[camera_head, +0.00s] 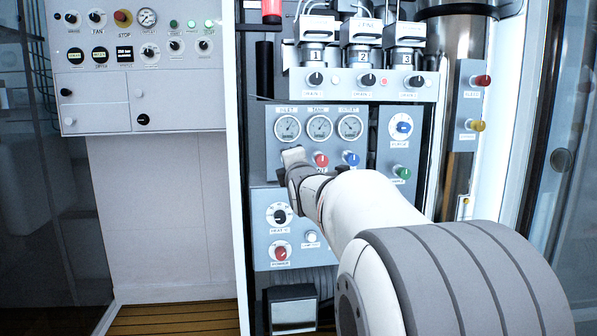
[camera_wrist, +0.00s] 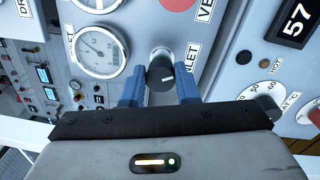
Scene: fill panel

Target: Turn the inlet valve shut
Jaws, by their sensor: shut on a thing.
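The inlet valve is a black round knob (camera_wrist: 160,76) with a short pale pointer line. In the wrist view it sits between the two blue fingers of my gripper (camera_wrist: 160,88), which are shut on it from both sides. A small label stands beside the knob, and the inlet gauge (camera_wrist: 99,50) is to its left. In the head view my gripper (camera_head: 293,158) is at the grey panel (camera_head: 271,160) just below the left gauge (camera_head: 287,128). There my gripper hides the knob.
A red knob (camera_head: 321,160) and a blue knob (camera_head: 351,158) are close to the right of my gripper. A black selector (camera_head: 280,216) and another red knob (camera_head: 280,253) lie below. A separate control panel (camera_head: 105,92) hangs at the upper left.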

